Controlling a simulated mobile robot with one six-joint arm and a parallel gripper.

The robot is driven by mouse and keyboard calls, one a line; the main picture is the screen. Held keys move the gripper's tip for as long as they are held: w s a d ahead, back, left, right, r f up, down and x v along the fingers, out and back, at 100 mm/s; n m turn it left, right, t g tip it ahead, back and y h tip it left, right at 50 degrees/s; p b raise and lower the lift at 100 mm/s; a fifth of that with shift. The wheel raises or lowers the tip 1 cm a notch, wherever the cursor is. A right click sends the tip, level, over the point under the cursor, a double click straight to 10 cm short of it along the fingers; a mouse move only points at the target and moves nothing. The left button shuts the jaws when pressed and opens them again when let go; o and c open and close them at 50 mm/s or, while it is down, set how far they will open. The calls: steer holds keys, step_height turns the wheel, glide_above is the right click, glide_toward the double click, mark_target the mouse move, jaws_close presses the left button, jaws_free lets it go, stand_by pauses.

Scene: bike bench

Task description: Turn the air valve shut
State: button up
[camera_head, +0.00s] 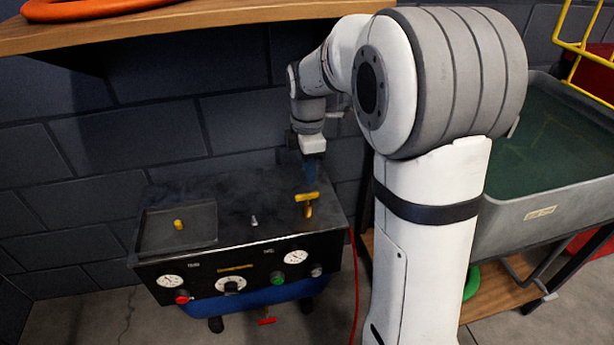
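A black compressor unit (225,255) stands on the floor against the dark block wall. A yellow T-shaped handle (306,197), which looks like the air valve, sits on its top at the right, with a short yellow stem below the bar. My gripper (311,174) points down just above and behind this handle. Its dark bluish fingers are small and dim, and I cannot tell whether they are open or touch the handle.
A small yellow knob (179,224) sits in a recessed tray on the unit's left; a silver peg (254,221) stands mid-top. Gauges and buttons line the front. A wooden shelf (190,22) overhangs above. A grey basin (545,215) is at right. A red hose (354,280) hangs beside the unit.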

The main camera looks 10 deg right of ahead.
mark_target(308, 194)
steer(key=shift+w+f, duration=0.25)
steer(key=shift+w, duration=0.05)
steer(key=shift+s+a+f+b, duration=0.1)
steer(key=shift+f+b, duration=0.25)
step_height(308, 194, down, 6)
steer(key=b, duration=0.2)
steer(key=shift+f+b, duration=0.25)
steer(key=shift+b, duration=0.15)
steer(key=shift+c, duration=0.4)
jaws_close()
